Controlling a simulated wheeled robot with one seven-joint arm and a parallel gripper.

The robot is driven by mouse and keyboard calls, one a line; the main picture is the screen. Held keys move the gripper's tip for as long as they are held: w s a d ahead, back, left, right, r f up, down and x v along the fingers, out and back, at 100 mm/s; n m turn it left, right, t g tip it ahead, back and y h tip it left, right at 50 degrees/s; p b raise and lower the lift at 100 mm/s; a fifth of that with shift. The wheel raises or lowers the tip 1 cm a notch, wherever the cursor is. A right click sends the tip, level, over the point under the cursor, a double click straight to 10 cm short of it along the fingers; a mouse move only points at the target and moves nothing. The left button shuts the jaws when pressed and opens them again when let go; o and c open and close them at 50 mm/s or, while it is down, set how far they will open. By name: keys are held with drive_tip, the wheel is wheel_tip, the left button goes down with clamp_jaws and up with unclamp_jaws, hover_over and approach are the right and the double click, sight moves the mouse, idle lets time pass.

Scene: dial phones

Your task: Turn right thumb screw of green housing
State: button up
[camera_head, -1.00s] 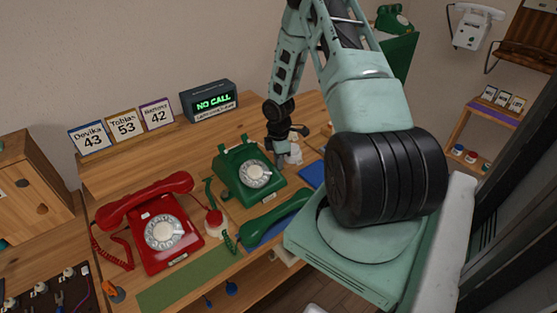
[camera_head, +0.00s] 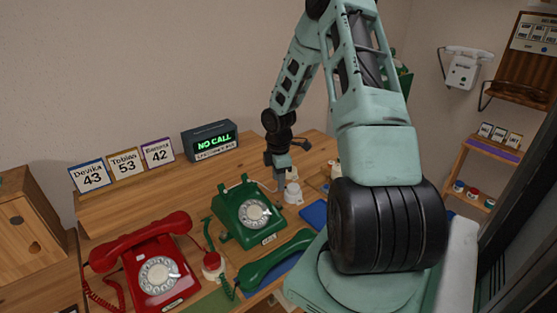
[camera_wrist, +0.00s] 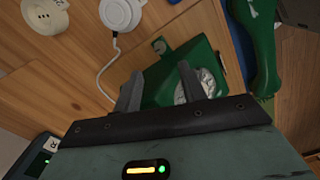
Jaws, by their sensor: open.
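The green phone housing (camera_head: 243,222), with a white dial, sits on the wooden desk in the head view. Its green handset (camera_head: 277,258) lies off the cradle in front of it. In the wrist view the housing (camera_wrist: 158,92) lies beyond and between my fingers. A small grey round knob (camera_wrist: 159,46), apparently a thumb screw, shows at the housing's edge. My gripper (camera_wrist: 160,88) is open and empty, its fingers pointing at the housing, apart from the knob. In the head view my gripper (camera_head: 280,172) is behind the housing's right rear; its fingertips are hard to make out.
A red phone (camera_head: 157,274) stands left of the green one. A white round device (camera_wrist: 120,12) with a cable lies near the housing. The display reading NO CALL (camera_head: 210,141) and number cards (camera_head: 124,163) stand at the desk's back. A blue mat (camera_head: 314,214) is at the right.

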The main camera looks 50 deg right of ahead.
wheel_tip(320, 180, up, 8)
idle(0.8)
drive_tip(key=a+r+m, duration=0.1)
drive_tip(key=a+r, duration=0.3)
drive_tip(key=a, duration=1)
drive_tip(key=a+r, duration=0.3)
drive_tip(key=a, duration=1.1)
drive_tip(key=s+a+r+m, duration=0.1)
drive_tip(key=s+a+r, duration=0.1)
drive_tip(key=s+a, duration=0.6)
drive_tip(key=s+a+r+m, duration=0.1)
drive_tip(key=s+a+r, duration=0.1)
drive_tip(key=s+a, duration=0.7)
drive_tip(key=shift+s+r+y, duration=0.15)
drive_tip(key=shift+s+y, duration=0.15)
drive_tip(key=shift+s, duration=0.35)
